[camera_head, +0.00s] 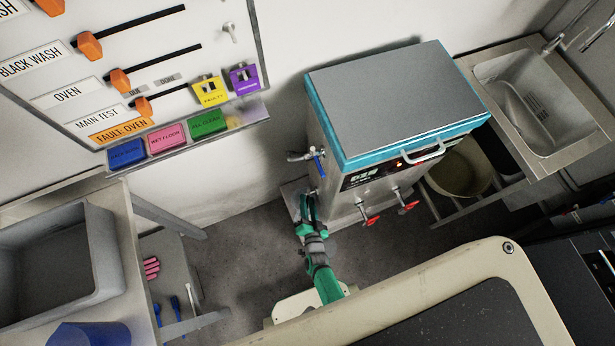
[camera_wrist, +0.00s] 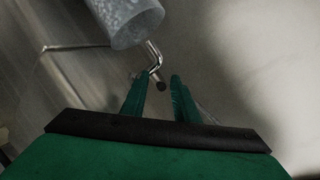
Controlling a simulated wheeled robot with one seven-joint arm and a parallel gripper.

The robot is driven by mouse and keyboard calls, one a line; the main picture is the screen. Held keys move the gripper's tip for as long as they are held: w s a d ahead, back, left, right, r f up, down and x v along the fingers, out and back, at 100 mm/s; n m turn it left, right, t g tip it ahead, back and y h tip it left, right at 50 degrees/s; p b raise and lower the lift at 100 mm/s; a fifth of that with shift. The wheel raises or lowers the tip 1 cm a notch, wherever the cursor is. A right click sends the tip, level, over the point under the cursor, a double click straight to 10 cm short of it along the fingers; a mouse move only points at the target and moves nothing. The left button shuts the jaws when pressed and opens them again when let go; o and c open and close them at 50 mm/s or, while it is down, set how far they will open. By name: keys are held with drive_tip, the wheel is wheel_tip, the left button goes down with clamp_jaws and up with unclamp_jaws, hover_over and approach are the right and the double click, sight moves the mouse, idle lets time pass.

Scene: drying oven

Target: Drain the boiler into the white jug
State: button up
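The boiler (camera_head: 338,135) is a steel box with a teal rim and grey lid, standing against the wall. A blue-lever tap (camera_head: 318,163) is on its left side, and two red-handled taps (camera_head: 370,218) are on its front. My gripper (camera_head: 309,200) is low at the boiler's left side. In the wrist view my gripper (camera_wrist: 158,88) has its two green fingers apart. A bent metal rod with a dark tip (camera_wrist: 155,62) shows just beyond and between the fingertips, below a grey cylinder (camera_wrist: 125,18). I cannot tell whether they touch. I cannot make out a white jug.
A cream round container (camera_head: 460,168) sits under the steel sink (camera_head: 540,105) at right. A counter with a grey basin (camera_head: 95,225) is at left, with a label board (camera_head: 70,60) above. Open floor (camera_head: 245,235) lies left of my arm.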

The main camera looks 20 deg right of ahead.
clamp_jaws()
drive_tip(key=shift+w, duration=0.1)
idle(1.3)
